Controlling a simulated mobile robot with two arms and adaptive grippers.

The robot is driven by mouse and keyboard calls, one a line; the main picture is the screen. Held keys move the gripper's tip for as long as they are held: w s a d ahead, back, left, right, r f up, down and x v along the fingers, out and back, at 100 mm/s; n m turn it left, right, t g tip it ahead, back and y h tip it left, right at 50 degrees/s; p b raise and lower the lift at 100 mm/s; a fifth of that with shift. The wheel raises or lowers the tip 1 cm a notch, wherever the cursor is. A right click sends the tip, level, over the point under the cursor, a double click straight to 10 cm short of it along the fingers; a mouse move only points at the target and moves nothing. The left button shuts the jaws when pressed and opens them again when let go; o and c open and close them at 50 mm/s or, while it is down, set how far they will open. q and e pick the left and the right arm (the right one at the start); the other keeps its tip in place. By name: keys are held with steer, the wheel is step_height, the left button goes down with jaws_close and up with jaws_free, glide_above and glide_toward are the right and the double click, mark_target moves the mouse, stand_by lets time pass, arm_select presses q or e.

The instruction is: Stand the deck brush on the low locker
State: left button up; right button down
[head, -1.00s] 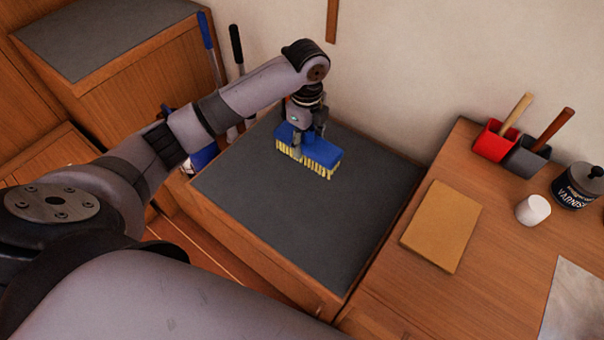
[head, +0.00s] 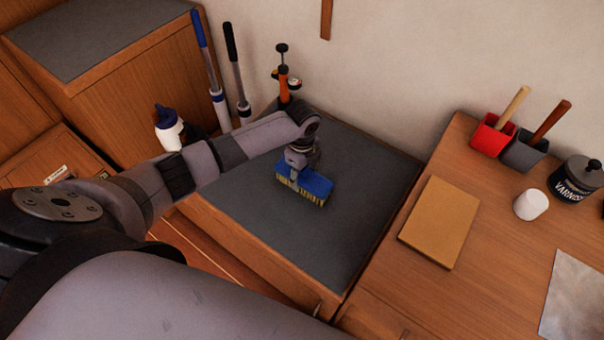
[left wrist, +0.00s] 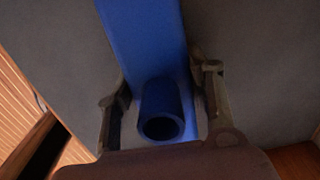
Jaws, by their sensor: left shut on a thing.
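The deck brush (head: 314,186) has a blue block with pale yellow bristles pointing down. It is upright at the middle of the grey top of the low locker (head: 270,240); the bristles look at or very near the surface, and I cannot tell if they touch. My left gripper (head: 297,172) is shut on the brush from above. In the left wrist view the blue block (left wrist: 145,45) and its round socket (left wrist: 161,115) lie between the two fingers (left wrist: 160,105). My right gripper is not in view.
An orange pump (head: 284,85) stands at the locker's back corner. Two poles (head: 238,75) and a white bottle (head: 168,130) are behind my arm. The wooden bench at right holds a tan board (head: 440,222), a white cup (head: 531,205) and a varnish tin (head: 577,183). The locker's front is clear.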

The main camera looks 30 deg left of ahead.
arm_select(q)
steer(key=shift+f, duration=0.1)
steer(key=o, duration=0.9)
steer(key=shift+o, duration=1.1)
step_height(320, 180, up, 12)
steer(key=shift+p, duration=0.35)
